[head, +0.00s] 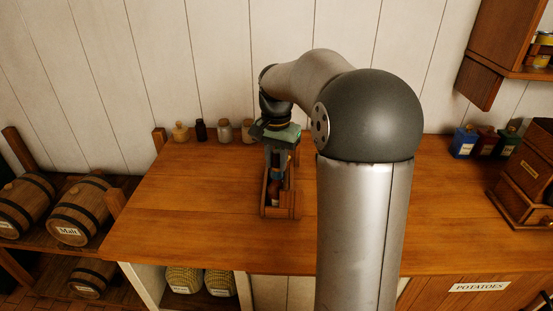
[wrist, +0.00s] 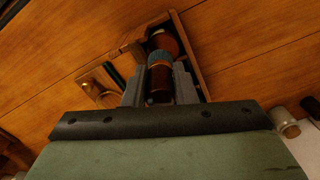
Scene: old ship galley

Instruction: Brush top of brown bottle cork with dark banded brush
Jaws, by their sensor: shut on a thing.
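My gripper (head: 280,158) is shut over the wooden caddy on the counter. In the wrist view my gripper (wrist: 160,84) holds the brush (wrist: 160,78), a dark brown shaft with a paler ring and a blue-grey band at its far end. A reddish-brown rounded thing, seemingly the brown bottle (wrist: 166,42), stands in the caddy just beyond the brush. The bottle also shows low in the caddy in the head view (head: 274,190). Its cork is hidden or cannot be made out, and I cannot tell whether the brush touches it.
The wooden caddy (head: 281,213) has thin walls close around the gripper. Small jars (head: 225,130) stand along the back wall. Blue, red and green tins (head: 464,142) and a wooden box (head: 528,175) stand at the right. The counter left of the caddy is clear.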

